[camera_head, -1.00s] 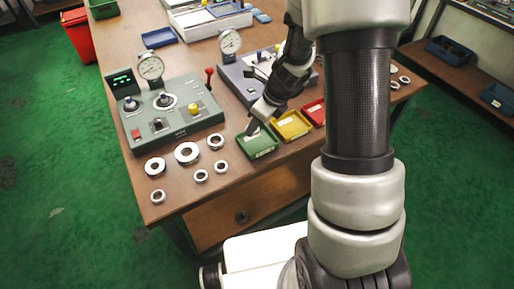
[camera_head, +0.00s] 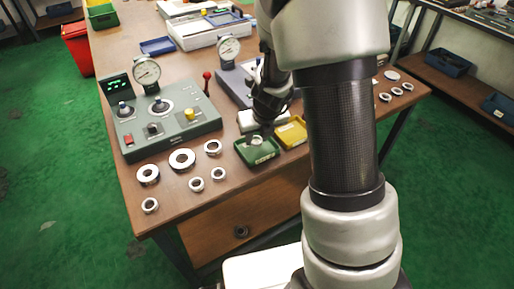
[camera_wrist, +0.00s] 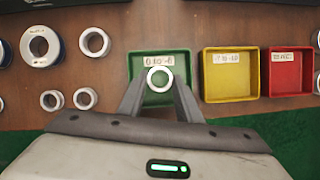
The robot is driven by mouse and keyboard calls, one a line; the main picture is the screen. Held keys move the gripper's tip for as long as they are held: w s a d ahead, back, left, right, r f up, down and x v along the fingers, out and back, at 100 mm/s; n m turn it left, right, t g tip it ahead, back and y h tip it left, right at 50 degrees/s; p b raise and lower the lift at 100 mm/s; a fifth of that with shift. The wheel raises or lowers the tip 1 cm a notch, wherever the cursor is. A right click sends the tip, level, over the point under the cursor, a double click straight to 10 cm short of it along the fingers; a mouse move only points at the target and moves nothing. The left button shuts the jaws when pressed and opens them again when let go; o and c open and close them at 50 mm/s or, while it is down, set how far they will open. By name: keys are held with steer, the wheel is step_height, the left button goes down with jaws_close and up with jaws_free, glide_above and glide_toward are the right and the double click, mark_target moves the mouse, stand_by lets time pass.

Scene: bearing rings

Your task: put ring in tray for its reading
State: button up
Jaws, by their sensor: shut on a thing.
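A small silver ring (camera_wrist: 160,78) is held between the fingertips of my gripper (camera_wrist: 159,84) in the wrist view. It is over the green tray (camera_wrist: 137,66), whose small label is hard to read. In the head view the ring (camera_head: 257,140) shows at the green tray (camera_head: 243,157); its exact height there cannot be told. The yellow tray (camera_wrist: 231,88) and red tray (camera_wrist: 290,86) stand to the right of the green one, both labelled and seemingly empty. The grey-green gauge station (camera_head: 185,133) has a dial (camera_head: 147,72) and a lit display (camera_head: 118,85), too small to read.
Several loose rings (camera_head: 182,160) lie on the wooden table (camera_head: 150,218) left of the green tray. More rings (camera_head: 397,91) lie at the right end. A second gauge (camera_head: 229,49) stands behind the trays. A blue tray (camera_head: 157,46) is farther back.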

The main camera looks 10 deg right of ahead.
mark_target(257, 152)
step_height(257, 152, down, 4)
steer(key=shift+r+b, duration=0.25)
steer(key=shift+b, duration=0.65)
steer(key=shift+r, duration=0.15)
steer(key=o, duration=1.2)
steer(key=shift+c, duration=0.2)
